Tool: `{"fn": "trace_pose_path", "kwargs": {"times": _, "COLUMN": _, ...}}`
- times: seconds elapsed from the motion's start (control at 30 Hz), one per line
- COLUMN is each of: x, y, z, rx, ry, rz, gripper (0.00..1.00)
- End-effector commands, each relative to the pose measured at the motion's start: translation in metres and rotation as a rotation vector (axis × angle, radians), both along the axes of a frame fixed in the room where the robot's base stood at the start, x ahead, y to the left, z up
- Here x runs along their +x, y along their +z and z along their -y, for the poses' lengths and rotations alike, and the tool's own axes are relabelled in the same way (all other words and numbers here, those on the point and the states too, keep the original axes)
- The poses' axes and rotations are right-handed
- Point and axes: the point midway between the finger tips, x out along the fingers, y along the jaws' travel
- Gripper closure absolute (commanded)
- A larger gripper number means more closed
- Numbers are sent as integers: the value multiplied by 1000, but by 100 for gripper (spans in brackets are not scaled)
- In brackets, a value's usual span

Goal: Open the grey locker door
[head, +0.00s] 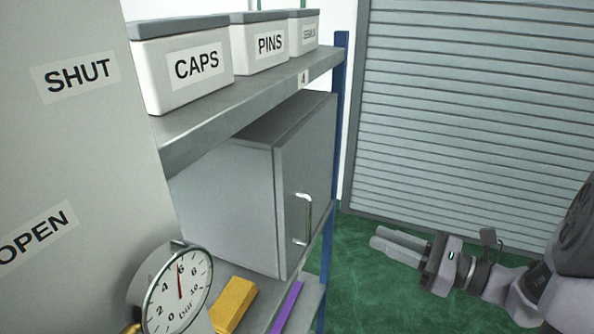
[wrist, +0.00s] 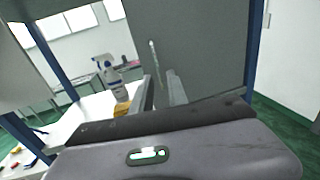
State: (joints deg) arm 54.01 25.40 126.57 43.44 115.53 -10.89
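The grey locker stands on a shelf, and its door (head: 310,175) looks shut. A bright upright bar handle (head: 302,218) is on the door. In the wrist view the door (wrist: 200,50) fills the upper middle, and the handle (wrist: 154,62) shows just beyond the fingertips, roughly in line with the gap. My gripper (head: 374,238) is to the right of the door in the head view, its fingers pointing left towards it. In the wrist view my gripper (wrist: 162,88) is open with nothing between the fingers. The fingers look apart from the handle.
Bins marked CAPS (head: 190,75) and PINS (head: 260,45) stand on the shelf above. A gauge (head: 178,290), a yellow block (head: 233,303) and a purple strip (head: 286,307) are below. A blue post (head: 340,110) stands beside the locker. A spray bottle (wrist: 113,78) shows behind left.

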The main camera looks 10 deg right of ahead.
Motion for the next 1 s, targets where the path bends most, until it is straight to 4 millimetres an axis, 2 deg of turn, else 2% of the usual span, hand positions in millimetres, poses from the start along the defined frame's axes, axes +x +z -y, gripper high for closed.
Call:
{"fn": "trace_pose_path", "kwargs": {"times": 0.13, "x": 12, "y": 2, "z": -11, "rx": 8, "ry": -2, "rz": 1, "gripper": 81}}
{"fn": "trace_pose_path", "kwargs": {"times": 0.4, "x": 68, "y": 3, "z": -69, "rx": 5, "ry": 3, "rz": -1, "gripper": 81}}
{"fn": "trace_pose_path", "kwargs": {"times": 0.6, "x": 102, "y": 2, "z": -103, "rx": 4, "ry": 2, "rz": -1, "gripper": 81}}
{"fn": "trace_pose_path", "kwargs": {"times": 0.8, "x": 119, "y": 1, "z": -119, "rx": 3, "ry": -1, "rz": 0, "gripper": 81}}
{"fn": "trace_pose_path", "kwargs": {"times": 1.0, "x": 123, "y": 0, "z": -122, "rx": 3, "ry": -3, "rz": 0, "gripper": 81}}
